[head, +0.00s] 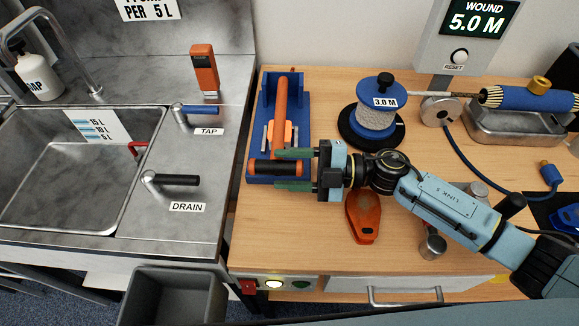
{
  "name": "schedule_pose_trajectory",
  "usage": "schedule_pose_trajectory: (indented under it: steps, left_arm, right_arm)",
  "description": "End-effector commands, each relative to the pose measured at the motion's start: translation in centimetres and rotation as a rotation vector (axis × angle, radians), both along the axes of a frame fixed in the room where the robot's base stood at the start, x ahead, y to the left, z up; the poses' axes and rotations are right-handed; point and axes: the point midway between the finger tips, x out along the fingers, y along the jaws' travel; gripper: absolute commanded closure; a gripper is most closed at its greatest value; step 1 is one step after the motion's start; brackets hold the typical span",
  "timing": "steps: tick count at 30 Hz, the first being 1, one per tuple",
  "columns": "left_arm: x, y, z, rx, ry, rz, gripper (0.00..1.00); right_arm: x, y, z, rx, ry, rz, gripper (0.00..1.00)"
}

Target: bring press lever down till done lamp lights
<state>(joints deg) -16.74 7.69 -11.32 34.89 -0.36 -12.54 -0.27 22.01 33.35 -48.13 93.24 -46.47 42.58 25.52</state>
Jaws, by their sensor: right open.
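The press is a blue frame (267,95) on the wooden bench, left of centre. Its orange lever (280,105) runs from the back toward the front and ends in a black crossbar handle (268,167) with orange bands. My right gripper (294,169) comes from the right, open, its two green fingers on the far and near sides of the handle's right end. I cannot tell whether they touch it. On the bench front, a pale lamp (273,283) is lit and a green lamp (301,284) looks dark; no label shows which is the done lamp. My left gripper is out of view.
An orange tool (362,216) lies below my right wrist. A rope spool (377,118) and a metal tray (520,125) stand behind my arm. A sink (70,200) with tap (195,109) and drain (172,180) levers is on the left. A grey bin (172,295) stands in front.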

Motion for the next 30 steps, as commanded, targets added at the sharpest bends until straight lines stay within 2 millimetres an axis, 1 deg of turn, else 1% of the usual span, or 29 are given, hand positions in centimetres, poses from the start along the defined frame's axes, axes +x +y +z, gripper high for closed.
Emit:
schedule_pose_trajectory:
  steps: [4,8,12,15,18,21,30]
  left_arm:
    - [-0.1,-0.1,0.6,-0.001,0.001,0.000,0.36]
    - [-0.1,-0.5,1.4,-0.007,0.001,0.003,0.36]
    - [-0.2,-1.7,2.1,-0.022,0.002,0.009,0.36]
    - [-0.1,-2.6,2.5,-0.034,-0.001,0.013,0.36]
    - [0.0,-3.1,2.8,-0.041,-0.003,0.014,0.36]
    - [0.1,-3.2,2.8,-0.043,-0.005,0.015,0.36]
    - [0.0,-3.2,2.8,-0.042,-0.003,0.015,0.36]
  right_arm:
    - [0.0,-0.1,1.6,0.000,-0.005,0.001,0.51]
    - [0.1,-0.1,4.2,-0.001,-0.006,0.001,0.51]
    - [0.1,-0.1,7.0,-0.002,-0.006,0.001,0.51]
    - [0.1,0.0,8.5,-0.001,-0.004,0.001,0.51]
    - [0.1,0.0,9.4,-0.002,-0.002,0.000,0.51]
    - [0.1,0.0,9.9,-0.002,0.000,-0.001,0.51]
    - [0.1,-0.1,9.9,-0.002,0.001,-0.001,0.51]
